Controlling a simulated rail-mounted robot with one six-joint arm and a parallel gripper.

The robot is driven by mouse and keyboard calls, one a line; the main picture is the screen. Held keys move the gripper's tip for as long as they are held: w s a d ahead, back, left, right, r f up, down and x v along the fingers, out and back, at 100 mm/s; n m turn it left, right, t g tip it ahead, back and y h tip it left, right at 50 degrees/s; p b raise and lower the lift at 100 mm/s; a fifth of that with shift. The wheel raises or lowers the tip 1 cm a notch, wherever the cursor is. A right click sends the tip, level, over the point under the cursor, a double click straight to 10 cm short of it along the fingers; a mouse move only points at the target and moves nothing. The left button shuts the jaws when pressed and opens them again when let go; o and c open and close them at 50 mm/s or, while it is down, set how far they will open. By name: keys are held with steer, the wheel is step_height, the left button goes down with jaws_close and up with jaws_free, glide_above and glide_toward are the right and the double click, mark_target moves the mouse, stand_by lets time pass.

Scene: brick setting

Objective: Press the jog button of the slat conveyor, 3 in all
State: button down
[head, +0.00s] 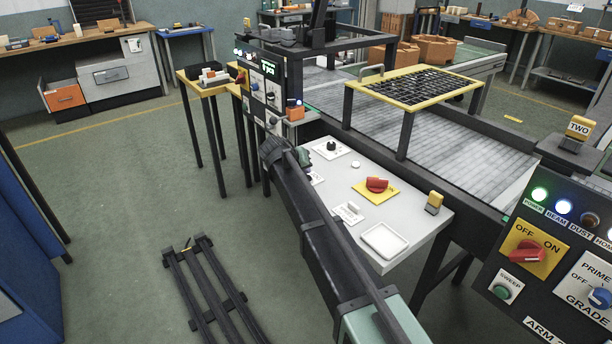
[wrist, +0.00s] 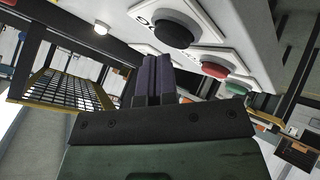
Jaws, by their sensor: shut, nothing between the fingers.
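My gripper (wrist: 158,65) is shut and empty, its dark fingers pressed together in the wrist view. A round black button (wrist: 172,30) on a white plate lies just beyond the fingertips; part of a label beside it reads "OG". I cannot tell whether the fingertips touch it. A red button (wrist: 214,70) and a green button (wrist: 240,88) follow in the same row. In the head view the black button (head: 331,146) is on the white desk panel, close to my gripper's green body. The fingertips are not clear there. The slat conveyor (head: 430,150) runs behind the panel.
A red rotary switch (head: 376,186) on a yellow plate, a white tray (head: 384,240) and a yellow-topped block (head: 434,202) share the panel. An upright control console (head: 262,90) stands left of it. A yellow-framed grid table (head: 415,88) stands over the conveyor.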

steer(key=shift+r, duration=0.35)
step_height(320, 180, up, 5)
steer(key=p, duration=0.5)
stand_by(2.3)
step_height(320, 180, up, 4)
steer(key=p, duration=0.4)
steer(key=shift+f, duration=0.1)
steer(key=shift+f, duration=0.1)
step_height(320, 180, down, 9)
steer(key=b, duration=0.8)
steer(key=shift+r+b, duration=0.2)
steer(key=shift+b, duration=0.2)
stand_by(1.0)
